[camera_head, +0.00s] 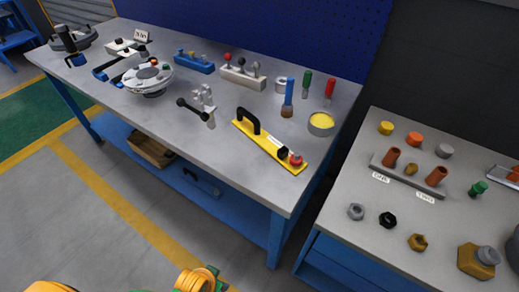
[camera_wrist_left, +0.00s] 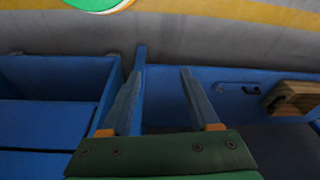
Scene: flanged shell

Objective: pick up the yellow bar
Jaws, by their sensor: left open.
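The yellow bar (camera_head: 258,137) lies flat on the grey workbench near its front right corner. It has a black arched handle (camera_head: 248,121) at its left end and a red knob (camera_head: 296,158) at its right end. In the left wrist view my left gripper (camera_wrist_left: 163,75) is open, with nothing between its two fingers. That view shows blue bench frame parts and floor, and no yellow bar. In the head view only orange and green parts of my own body show at the bottom edge, well apart from the bar. My right gripper is not in view.
Near the bar stand a brush with a blue handle (camera_head: 288,98), a tin of yellow stuff (camera_head: 321,124) and a black-knobbed lever fitting (camera_head: 203,103). A second table (camera_head: 345,235) with bolts and nuts is at right. A wooden box (camera_wrist_left: 293,97) sits on the lower shelf.

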